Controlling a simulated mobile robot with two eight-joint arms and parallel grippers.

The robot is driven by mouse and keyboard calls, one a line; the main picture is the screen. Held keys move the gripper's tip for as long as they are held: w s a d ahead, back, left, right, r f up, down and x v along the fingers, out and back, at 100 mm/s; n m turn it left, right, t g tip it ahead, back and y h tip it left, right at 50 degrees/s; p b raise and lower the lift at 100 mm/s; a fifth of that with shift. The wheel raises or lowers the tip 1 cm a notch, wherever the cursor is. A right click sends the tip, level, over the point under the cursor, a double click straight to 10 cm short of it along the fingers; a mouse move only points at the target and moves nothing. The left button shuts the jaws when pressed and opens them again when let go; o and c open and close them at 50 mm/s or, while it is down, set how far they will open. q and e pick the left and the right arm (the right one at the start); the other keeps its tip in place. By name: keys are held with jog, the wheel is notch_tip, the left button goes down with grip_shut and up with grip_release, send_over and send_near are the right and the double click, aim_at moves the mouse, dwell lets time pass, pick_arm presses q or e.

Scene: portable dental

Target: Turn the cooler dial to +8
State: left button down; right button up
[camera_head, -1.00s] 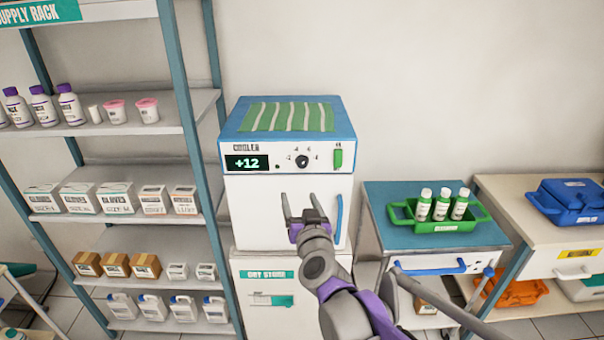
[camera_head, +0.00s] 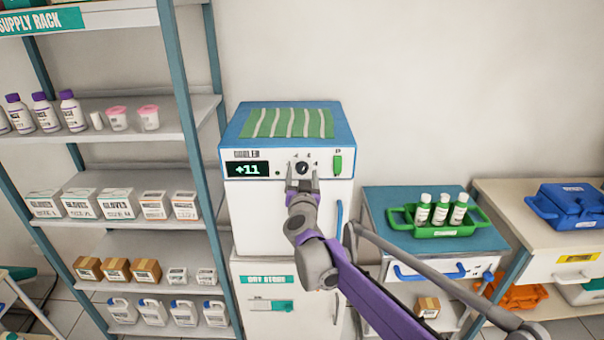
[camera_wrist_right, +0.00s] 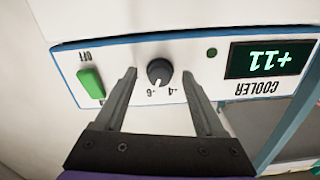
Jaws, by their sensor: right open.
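The cooler (camera_head: 236,205) is a white box with a blue top, standing on a white dry store cabinet. Its display (camera_head: 246,169) reads +11. The black round dial (camera_head: 302,168) is on the front panel between the display and a green switch (camera_head: 337,164). My right gripper (camera_head: 302,184) is at the panel, just below the dial. In the right wrist view, the picture is upside down and the dial (camera_wrist_right: 160,72) sits between the tips of the two open fingers, with gaps on both sides. My left gripper is not in view.
A supply rack (camera_head: 188,110) with bottles, cups and boxes stands close on the left. On the right, a blue-topped cart (camera_head: 385,240) holds a green tray (camera_head: 445,232) with bottles. A striped green mat (camera_head: 290,123) lies on the cooler.

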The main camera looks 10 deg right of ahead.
jog(key=shift+w, duration=0.2)
grip_shut()
dwell(0.3)
jog(key=shift+m, duration=0.3)
jog(key=m, duration=0.3)
jog(key=shift+m, duration=0.4)
jog(key=m, duration=0.5)
jog(key=shift+m, duration=0.4)
